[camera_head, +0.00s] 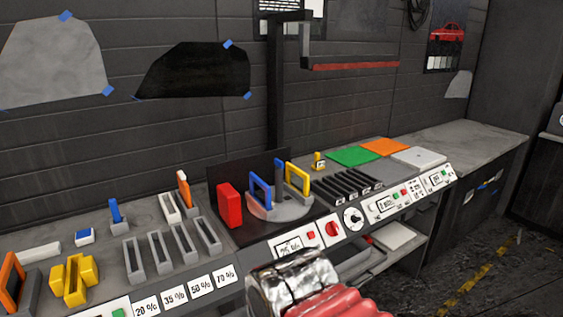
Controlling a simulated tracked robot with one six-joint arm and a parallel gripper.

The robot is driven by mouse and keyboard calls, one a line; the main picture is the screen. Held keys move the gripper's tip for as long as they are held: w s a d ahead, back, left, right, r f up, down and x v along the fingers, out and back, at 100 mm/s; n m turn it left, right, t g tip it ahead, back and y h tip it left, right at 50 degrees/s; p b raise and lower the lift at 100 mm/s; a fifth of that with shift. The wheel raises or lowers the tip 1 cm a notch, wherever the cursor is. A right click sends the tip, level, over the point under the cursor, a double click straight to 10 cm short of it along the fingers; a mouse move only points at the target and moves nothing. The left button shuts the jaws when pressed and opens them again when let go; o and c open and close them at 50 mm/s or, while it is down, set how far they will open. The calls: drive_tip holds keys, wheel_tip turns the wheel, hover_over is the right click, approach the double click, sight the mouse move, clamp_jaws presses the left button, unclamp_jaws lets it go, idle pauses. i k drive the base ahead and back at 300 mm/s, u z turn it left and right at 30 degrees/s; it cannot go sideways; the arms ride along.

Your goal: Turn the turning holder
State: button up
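The turning holder (280,211) is a round grey disc on a dark stand in the middle of the bench. A blue frame-shaped piece (261,189) stands upright at its left side. A yellow frame-shaped piece (298,176) and a narrow blue upright piece (279,168) stand at its back and right. A red block (229,205) stands just left of the disc. A silver and red part, likely of my arm, shows at the bottom centre, in front of the bench and apart from the holder. I cannot make out any gripper fingers.
Grey slots (158,252) and a yellow holder (74,281) stand on the left. Black slots (345,185) lie right of the disc. The sloped front panel (320,236) carries a red knob (332,229) and a dial (353,217). The bench's far right is clear.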

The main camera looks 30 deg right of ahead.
sight(287, 204)
drive_tip(key=u, duration=0.05)
drive_tip(key=i, duration=1)
drive_tip(key=z, duration=0.05)
